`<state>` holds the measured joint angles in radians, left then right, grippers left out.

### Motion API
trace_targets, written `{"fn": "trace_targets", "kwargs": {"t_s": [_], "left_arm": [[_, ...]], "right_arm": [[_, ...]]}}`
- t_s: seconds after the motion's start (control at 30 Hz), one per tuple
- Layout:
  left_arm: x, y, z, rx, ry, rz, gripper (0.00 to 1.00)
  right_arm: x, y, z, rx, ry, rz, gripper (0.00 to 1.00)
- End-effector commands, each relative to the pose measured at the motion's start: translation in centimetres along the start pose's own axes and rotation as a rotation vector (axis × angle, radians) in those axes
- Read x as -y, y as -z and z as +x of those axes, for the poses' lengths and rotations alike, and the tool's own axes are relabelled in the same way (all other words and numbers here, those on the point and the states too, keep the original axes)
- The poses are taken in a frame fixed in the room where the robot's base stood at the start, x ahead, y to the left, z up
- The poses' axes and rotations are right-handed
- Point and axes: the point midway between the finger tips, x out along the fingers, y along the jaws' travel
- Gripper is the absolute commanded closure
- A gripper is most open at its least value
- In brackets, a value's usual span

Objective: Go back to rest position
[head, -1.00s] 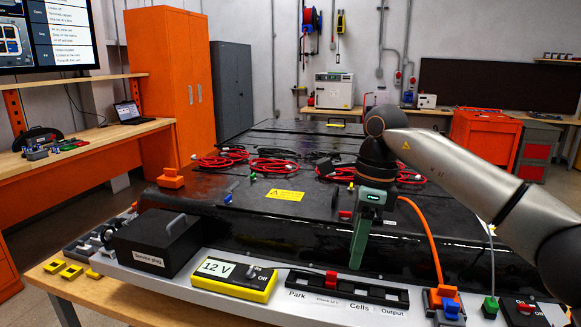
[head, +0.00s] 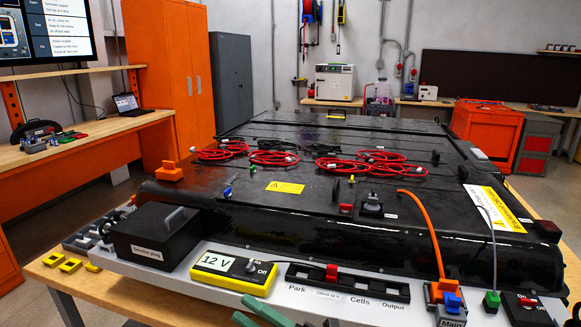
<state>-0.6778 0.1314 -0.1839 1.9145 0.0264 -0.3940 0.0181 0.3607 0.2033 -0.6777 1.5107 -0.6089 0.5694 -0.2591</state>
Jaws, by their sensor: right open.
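My right gripper (head: 243,308) shows only by its green fingers at the bottom edge of the head view. The fingers are apart, with nothing seen between them. They lie low in front of the panel strip, below the yellow 12 V box (head: 234,273). The rest of my right arm is mostly out of the picture. My left gripper is not in view.
The large black battery pack (head: 330,222) fills the middle, with red cable coils (head: 275,158) on top. A black service plug box (head: 152,238) stands front left. An orange cable (head: 428,228) rises front right. The space above the pack is clear.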

Motion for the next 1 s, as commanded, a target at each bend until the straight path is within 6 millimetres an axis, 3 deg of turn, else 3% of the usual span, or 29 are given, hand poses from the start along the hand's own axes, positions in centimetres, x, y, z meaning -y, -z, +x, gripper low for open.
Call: {"fn": "trace_targets", "kwargs": {"t_s": [0.2, 0.33, 0.47, 0.6, 0.7, 0.8, 1.0], "left_arm": [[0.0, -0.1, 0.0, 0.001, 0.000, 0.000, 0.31], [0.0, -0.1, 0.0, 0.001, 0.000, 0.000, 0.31], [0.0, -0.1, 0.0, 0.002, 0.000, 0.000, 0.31], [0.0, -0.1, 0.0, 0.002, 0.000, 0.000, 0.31], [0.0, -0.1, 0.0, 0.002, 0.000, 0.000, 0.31], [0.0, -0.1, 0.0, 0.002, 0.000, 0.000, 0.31], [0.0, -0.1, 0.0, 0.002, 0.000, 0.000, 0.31]], "right_arm": [[4.9, -4.4, -9.3, 0.487, -0.080, 0.451, 0.57], [9.2, -5.2, -16.9, 0.779, -0.104, 0.710, 0.57], [13.6, -3.6, -25.2, 1.066, -0.117, 0.956, 0.57], [17.2, -0.2, -32.7, 1.319, -0.124, 1.168, 0.57], [18.7, 2.2, -36.3, 1.443, -0.124, 1.265, 0.57], [19.5, 3.7, -38.2, 1.515, -0.124, 1.321, 0.57], [19.8, 4.4, -39.1, 1.548, -0.122, 1.347, 0.57]]}}
